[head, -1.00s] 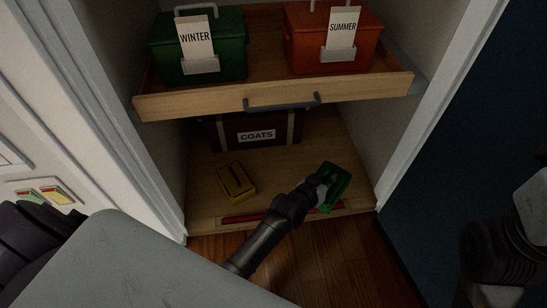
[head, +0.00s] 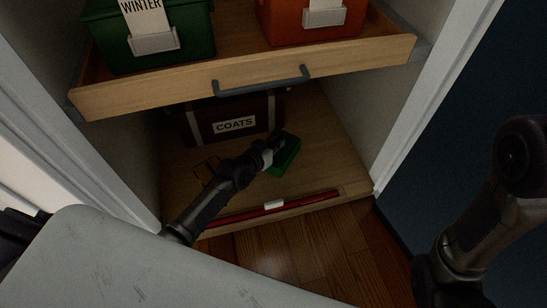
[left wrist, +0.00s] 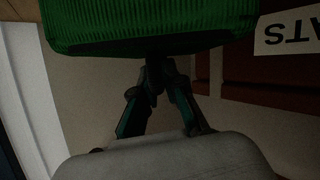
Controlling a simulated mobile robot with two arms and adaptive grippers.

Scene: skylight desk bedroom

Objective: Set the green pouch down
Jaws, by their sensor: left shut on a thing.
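The green pouch (head: 287,152) is inside the lower part of the closet, in front of the right end of the dark COATS case. My left gripper (head: 267,157) is shut on the pouch's near left side. In the left wrist view the ribbed green pouch (left wrist: 150,28) fills the top, with my left gripper (left wrist: 156,62) at its edge. The fingertips are partly hidden there. I cannot tell whether the pouch touches the closet floor (head: 312,125). My right arm shows at the right edge, but its gripper is out of view.
The COATS case (head: 203,125) stands at the back. A red strip (head: 310,200) runs along the front edge. The pulled-out drawer (head: 160,97) with green and orange boxes overhangs the space. Floor right of the pouch is clear.

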